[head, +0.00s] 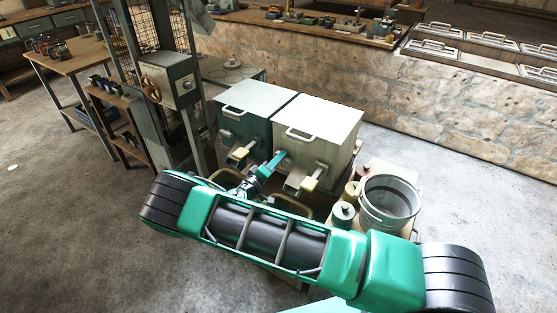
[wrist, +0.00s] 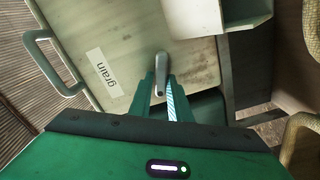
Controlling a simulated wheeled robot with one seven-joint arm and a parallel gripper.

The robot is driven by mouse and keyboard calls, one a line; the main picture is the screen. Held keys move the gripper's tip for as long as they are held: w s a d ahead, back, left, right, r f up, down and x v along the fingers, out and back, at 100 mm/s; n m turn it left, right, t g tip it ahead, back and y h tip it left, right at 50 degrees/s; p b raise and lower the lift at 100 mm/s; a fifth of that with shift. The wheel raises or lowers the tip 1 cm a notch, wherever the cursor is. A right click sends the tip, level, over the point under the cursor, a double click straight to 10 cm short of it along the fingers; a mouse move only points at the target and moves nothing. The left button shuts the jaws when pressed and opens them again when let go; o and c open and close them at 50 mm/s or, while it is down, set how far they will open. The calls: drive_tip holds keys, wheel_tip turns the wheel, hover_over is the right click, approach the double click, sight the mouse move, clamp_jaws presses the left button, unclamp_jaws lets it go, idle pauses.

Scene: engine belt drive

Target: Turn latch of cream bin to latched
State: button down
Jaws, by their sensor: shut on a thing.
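The cream bin (head: 318,128) stands right of a dark green bin in the head view, its lid down with a handle on top. In the wrist view its front (wrist: 110,60) fills the upper left and bears a "grain" label. The grey latch (wrist: 161,64) is a short lever on that front, lying roughly along the line of the fingers. My gripper (wrist: 161,86) is shut on the latch, one finger on each side of it. In the head view my gripper (head: 280,156) reaches the left part of the cream bin's front and hides the latch.
The dark green bin (head: 243,110) stands close on the left. A metal bucket (head: 390,203) and small canisters (head: 343,214) stand at the right. Open floor lies at the left.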

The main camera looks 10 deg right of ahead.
drive_tip(key=n, duration=0.5)
drive_tip(key=shift+w+a+f, duration=0.15)
drive_tip(key=shift+a+f, duration=0.05)
drive_tip(key=shift+f, duration=0.15)
idle(0.4)
drive_tip(key=c, duration=1.7)
unclamp_jaws()
drive_tip(key=shift+d, duration=0.1)
drive_tip(key=shift+c, duration=0.2)
drive_tip(key=v, duration=1)
drive_tip(key=shift+s+a, duration=0.25)
drive_tip(key=shift+a, duration=0.05)
